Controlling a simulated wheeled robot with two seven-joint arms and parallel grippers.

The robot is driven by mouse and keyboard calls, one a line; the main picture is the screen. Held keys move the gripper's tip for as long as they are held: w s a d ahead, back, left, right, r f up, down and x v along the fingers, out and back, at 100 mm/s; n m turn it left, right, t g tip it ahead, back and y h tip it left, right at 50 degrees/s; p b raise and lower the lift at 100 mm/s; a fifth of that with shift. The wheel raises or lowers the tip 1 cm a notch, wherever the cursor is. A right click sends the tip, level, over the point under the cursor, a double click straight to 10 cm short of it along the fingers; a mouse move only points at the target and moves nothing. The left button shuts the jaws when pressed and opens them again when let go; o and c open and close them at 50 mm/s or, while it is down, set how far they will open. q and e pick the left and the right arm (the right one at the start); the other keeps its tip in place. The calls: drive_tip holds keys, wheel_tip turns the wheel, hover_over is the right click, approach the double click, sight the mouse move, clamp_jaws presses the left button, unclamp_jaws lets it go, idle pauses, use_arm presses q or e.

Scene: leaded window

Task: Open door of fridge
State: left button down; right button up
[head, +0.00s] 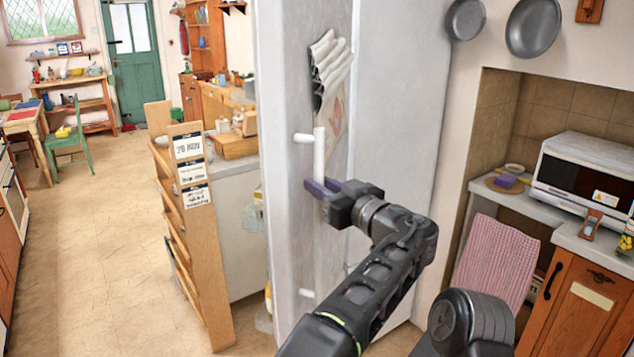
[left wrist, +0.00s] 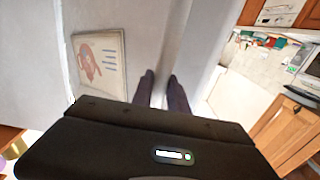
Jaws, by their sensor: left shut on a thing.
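The tall white fridge (head: 402,110) stands in the middle of the head view. Its pale grey door (head: 290,75) is seen at a steep angle and looks swung out from the body; how wide the gap is, I cannot tell. A white upright bar handle (head: 319,150) is on the door. My left gripper (head: 318,187), with purple fingers, is shut on this handle. The fingers also show in the left wrist view (left wrist: 163,92), close to the door face; the handle between them is hard to make out there. My right gripper is not in view.
Curled papers (head: 330,62) hang on the door; a sheet with a red drawing shows in the left wrist view (left wrist: 100,58). A wooden rack (head: 205,240) stands left of the door. A counter with a microwave (head: 585,175) is at right. Floor is clear at left.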

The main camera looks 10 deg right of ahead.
use_arm(q)
drive_tip(key=shift+w+r, duration=0.1)
drive_tip(key=shift+r, duration=0.2)
drive_tip(key=c, duration=1.7)
unclamp_jaws()
drive_tip(key=shift+o, duration=1.3)
drive_tip(key=shift+w+d+f, duration=0.1)
drive_tip(key=shift+w+f, duration=0.1)
drive_tip(key=shift+f, duration=0.05)
drive_tip(key=shift+o, duration=0.7)
drive_tip(key=shift+s, duration=0.1)
drive_tip(key=shift+f, duration=0.1)
drive_tip(key=b+v, duration=0.5)
drive_tip(key=v, duration=0.2)
drive_tip(key=shift+s, duration=0.4)
drive_tip(key=shift+d, duration=0.1)
